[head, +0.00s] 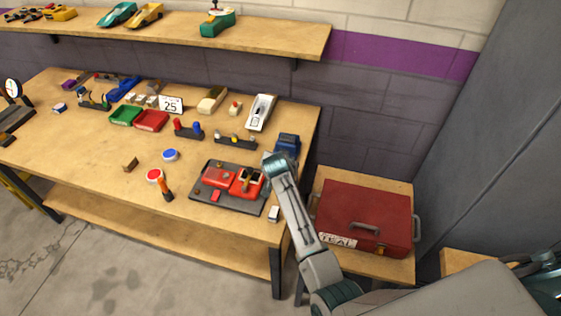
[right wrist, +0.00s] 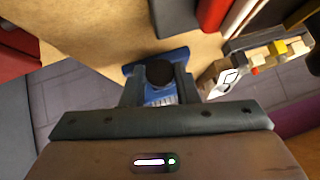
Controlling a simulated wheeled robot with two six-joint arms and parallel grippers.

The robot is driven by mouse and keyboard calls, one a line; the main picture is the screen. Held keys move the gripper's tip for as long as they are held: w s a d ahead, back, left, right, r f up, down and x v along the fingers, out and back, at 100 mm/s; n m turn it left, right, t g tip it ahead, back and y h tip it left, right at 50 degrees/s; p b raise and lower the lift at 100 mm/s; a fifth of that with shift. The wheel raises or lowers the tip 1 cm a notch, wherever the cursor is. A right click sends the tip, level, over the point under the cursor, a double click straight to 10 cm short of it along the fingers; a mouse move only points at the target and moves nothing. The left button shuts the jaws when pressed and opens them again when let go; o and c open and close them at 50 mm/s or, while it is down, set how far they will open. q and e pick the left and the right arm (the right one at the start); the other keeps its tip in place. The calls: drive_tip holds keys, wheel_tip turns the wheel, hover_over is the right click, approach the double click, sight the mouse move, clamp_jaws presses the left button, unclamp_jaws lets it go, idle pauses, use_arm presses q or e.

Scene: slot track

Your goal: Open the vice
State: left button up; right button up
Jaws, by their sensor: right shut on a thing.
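The blue vice (head: 287,145) sits at the right end of the workbench (head: 110,165), near its edge. My right gripper (right wrist: 160,82) is at the near side of the vice, and its two fingers are shut on a round black knob (right wrist: 160,72) in front of the vice's blue body (right wrist: 175,57). In the head view my wrist covers the fingers and the knob. How far apart the vice's jaws stand cannot be told. My left gripper is not in view.
A white model car (head: 261,112) and a peg rack (head: 236,142) stand near the vice. A red toolbox (head: 365,215) sits on a low stand to the right.

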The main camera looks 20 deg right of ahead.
drive_tip(key=shift+w+a+n+g+h, duration=0.1)
drive_tip(key=shift+a+n+g+h, duration=0.05)
drive_tip(key=shift+n+g+h, duration=0.55)
drive_tip(key=o, duration=1)
drive_tip(key=shift+c, duration=0.2)
drive_tip(key=shift+r, duration=0.1)
